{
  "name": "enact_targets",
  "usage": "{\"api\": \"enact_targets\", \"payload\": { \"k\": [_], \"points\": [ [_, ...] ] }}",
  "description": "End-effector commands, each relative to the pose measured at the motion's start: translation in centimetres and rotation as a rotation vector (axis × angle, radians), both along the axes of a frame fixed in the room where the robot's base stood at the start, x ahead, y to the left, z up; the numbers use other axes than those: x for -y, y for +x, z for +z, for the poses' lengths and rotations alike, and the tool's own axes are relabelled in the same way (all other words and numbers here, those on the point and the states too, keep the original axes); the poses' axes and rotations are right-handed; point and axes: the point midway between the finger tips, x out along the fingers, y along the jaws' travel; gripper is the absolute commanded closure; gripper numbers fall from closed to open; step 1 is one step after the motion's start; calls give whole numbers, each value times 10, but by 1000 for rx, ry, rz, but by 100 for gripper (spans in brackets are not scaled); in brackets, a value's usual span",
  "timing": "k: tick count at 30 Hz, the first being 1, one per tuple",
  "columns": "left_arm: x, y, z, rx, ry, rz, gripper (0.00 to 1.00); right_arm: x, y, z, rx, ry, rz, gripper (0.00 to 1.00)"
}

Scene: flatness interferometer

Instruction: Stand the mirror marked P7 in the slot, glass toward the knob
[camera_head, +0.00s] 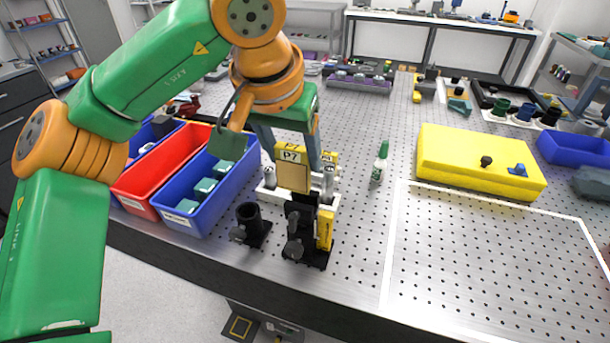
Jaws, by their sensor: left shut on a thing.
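The mirror marked P7 (293,177) is a tan plate with its label near the top. It is upright, held by my left gripper (292,143), which is shut on its upper part. The mirror is over the white rack and just above and behind a black mount (301,217) with a knob (293,250) on its near left side. A yellow part (325,230) is on the mount's right side. The mirror hides part of the rack. I cannot tell whether its lower edge touches the mount, nor which face is glass. My right gripper is not in view.
The white rack (265,196) stands behind the mount. A black round holder (250,222) is to the left. Blue (188,222) and red (139,203) bins lie further left. The white-outlined area is clear.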

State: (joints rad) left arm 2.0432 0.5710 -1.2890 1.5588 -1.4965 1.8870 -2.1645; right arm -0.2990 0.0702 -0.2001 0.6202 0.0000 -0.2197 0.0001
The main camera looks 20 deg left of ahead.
Motion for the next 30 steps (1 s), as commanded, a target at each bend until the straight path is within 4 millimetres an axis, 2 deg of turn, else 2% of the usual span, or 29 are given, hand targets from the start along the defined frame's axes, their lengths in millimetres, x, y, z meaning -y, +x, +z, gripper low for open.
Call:
{"api": "enact_targets", "payload": {
  "k": [5,6,10,22,23,24,26,30],
  "points": [
    [7,16,-20,-2,1,-1,95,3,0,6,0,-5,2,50],
    [8,20,-29,-2,1,-2,95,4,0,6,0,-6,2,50],
    [7,19,-52,2,-1,1,95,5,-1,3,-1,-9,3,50],
    [8,19,-59,4,-3,1,95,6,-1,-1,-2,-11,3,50],
    [8,19,-59,4,-2,1,30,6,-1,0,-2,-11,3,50],
    [8,19,-58,4,-2,1,19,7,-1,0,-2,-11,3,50],
    [8,19,-58,4,-2,1,6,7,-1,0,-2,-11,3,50],
    [8,19,-58,4,-2,1,6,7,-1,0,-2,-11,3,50]
  ]
}}
